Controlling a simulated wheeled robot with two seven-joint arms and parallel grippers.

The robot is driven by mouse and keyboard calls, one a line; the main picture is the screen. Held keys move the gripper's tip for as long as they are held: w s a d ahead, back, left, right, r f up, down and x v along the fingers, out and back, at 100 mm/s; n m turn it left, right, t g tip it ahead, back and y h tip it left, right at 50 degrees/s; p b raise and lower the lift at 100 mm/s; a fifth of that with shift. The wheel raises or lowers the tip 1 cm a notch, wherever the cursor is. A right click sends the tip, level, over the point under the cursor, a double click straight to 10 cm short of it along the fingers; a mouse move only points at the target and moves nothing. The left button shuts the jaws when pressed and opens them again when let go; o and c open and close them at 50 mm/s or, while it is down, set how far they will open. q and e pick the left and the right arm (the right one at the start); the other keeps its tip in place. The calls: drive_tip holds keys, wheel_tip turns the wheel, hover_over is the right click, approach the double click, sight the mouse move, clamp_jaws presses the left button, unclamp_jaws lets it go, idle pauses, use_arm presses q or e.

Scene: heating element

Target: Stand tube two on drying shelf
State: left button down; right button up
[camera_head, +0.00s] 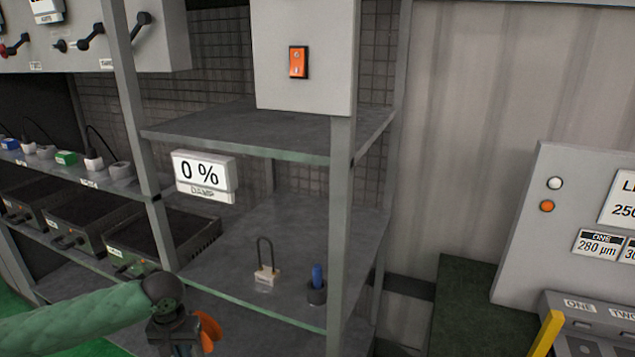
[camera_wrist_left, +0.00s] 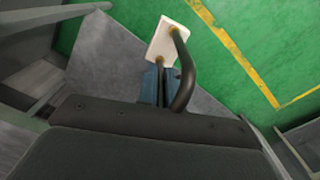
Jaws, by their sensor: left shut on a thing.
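My left gripper (camera_head: 180,340) is at the bottom of the head view, in front of the shelf's left front edge. In the left wrist view its fingers (camera_wrist_left: 160,88) are shut on a dark bent tube (camera_wrist_left: 185,75) with a white block (camera_wrist_left: 167,40) at its end. I cannot read which tube it is. The grey shelf (camera_head: 235,235) under the "0 % DAMP" display (camera_head: 203,177) holds a similar dark loop tube (camera_head: 265,252) upright on a white block. The held tube is not clear in the head view. My right gripper is not in view.
A blue object in a dark cup (camera_head: 317,285) stands at the shelf's front right, near a grey post (camera_head: 340,230). An upper shelf (camera_head: 270,130) hangs above. Bare shelf lies left of and behind the standing tube.

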use_arm(q)
drive_tip(key=w+d, duration=0.1)
drive_tip(key=d, duration=1)
drive_tip(key=shift+w+d+r+m, duration=0.2)
drive_tip(key=shift+w+r+m, duration=0.1)
drive_tip(key=shift+r, duration=0.15)
